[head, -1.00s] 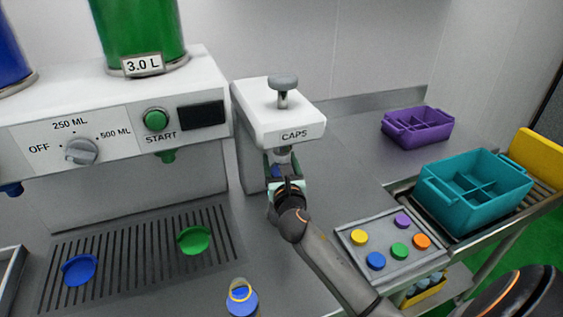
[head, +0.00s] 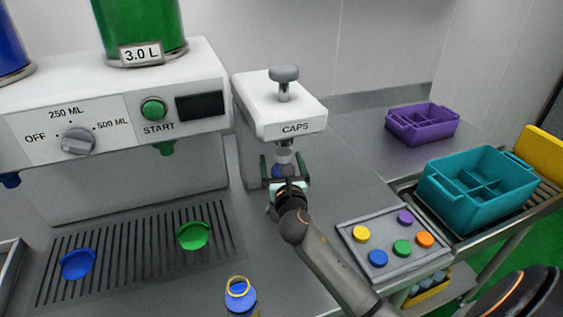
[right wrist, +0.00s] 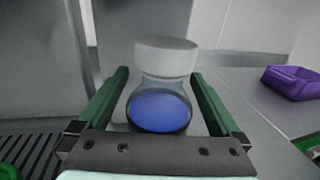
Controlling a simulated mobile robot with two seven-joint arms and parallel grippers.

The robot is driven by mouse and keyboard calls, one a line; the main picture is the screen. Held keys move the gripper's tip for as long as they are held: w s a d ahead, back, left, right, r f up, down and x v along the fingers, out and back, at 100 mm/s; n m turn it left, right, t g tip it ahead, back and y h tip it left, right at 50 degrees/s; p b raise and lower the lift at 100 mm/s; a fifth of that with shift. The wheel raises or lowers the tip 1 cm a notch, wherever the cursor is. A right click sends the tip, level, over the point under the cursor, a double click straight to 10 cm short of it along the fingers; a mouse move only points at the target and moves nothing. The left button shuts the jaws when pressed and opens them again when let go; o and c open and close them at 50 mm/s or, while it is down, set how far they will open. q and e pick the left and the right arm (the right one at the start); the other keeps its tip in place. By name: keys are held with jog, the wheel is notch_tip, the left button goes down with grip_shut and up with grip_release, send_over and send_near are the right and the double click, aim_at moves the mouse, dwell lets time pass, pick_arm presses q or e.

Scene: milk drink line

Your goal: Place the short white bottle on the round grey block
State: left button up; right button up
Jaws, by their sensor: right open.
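A small bottle with a clear rounded shoulder and blue showing in it (head: 280,171) is under the white press marked CAPS (head: 283,115). In the right wrist view the bottle (right wrist: 159,112) appears upright between my green fingers, with a gap on each side. A pale grey-white cylinder (right wrist: 166,57) sits directly above it; I cannot tell whether it is a cap or the press head. My right gripper (head: 283,164) is open around the bottle, and it also shows in the right wrist view (right wrist: 160,100). No round grey block is clearly visible. My left gripper is out of view.
A blue bottle with a yellow ring (head: 240,297) stands at the front edge. A grey tray of coloured caps (head: 351,250), a teal crate (head: 470,212) and a purple crate (head: 424,137) are at right. The dispenser (head: 120,100) and its slotted grate (head: 130,240) are at left.

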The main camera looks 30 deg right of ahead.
jog(key=v, duration=1.2)
jog(key=shift+r, duration=0.2)
dwell(0.9)
